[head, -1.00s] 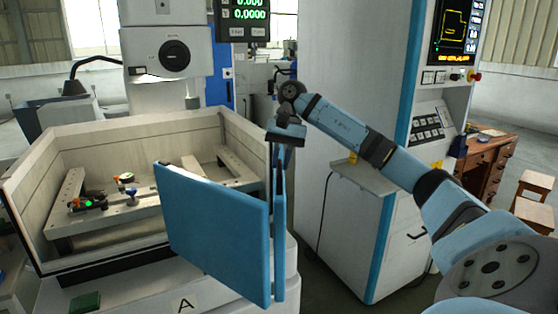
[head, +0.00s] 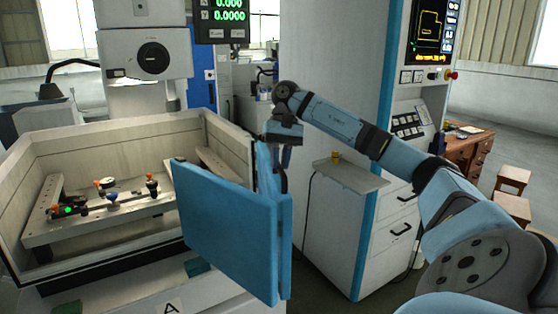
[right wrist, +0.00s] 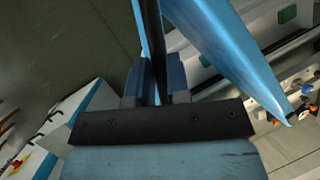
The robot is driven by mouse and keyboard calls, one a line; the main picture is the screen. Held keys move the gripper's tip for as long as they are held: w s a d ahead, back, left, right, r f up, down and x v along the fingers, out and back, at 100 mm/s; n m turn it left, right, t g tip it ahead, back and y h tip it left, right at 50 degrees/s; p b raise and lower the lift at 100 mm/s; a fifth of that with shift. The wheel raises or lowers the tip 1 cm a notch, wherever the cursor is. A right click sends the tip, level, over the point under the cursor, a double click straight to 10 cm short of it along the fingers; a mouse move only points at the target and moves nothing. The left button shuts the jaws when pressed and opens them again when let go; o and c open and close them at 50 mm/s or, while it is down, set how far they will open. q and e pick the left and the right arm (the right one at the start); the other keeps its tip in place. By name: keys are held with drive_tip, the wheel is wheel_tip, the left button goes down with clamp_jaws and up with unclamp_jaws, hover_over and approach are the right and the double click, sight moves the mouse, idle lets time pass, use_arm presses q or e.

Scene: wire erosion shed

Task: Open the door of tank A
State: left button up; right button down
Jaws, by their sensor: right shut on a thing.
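Tank A (head: 70,165) is the open-topped, pale-walled basin at left, with a letter A label (head: 172,309) on its base. Its blue door (head: 225,230) stands swung out from the tank front, leaving a gap to the interior. A dark bar handle (right wrist: 152,45) runs along the door's outer side. My right gripper (head: 285,158) is at the door's upper right, shut on the handle; the right wrist view shows its fingers (right wrist: 155,85) either side of the dark bar. The blue door panel also shows in the right wrist view (right wrist: 225,50). My left gripper is not in view.
Inside the tank, a work frame (head: 130,215) carries small clamps and orange-topped parts. A tall control cabinet (head: 340,90) with a small shelf (head: 352,177) stands right of the door. A wooden desk (head: 468,150) and stools are farther right. Dark floor shows between door and cabinet.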

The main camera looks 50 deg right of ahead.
drive_tip(key=shift+r, duration=0.2)
drive_tip(key=c, duration=1.1)
unclamp_jaws()
drive_tip(key=shift+f, duration=0.1)
drive_tip(key=p+v, duration=1)
drive_tip(key=v, duration=0.3)
drive_tip(key=shift+w+d+r, duration=0.15)
drive_tip(key=shift+r, duration=0.2)
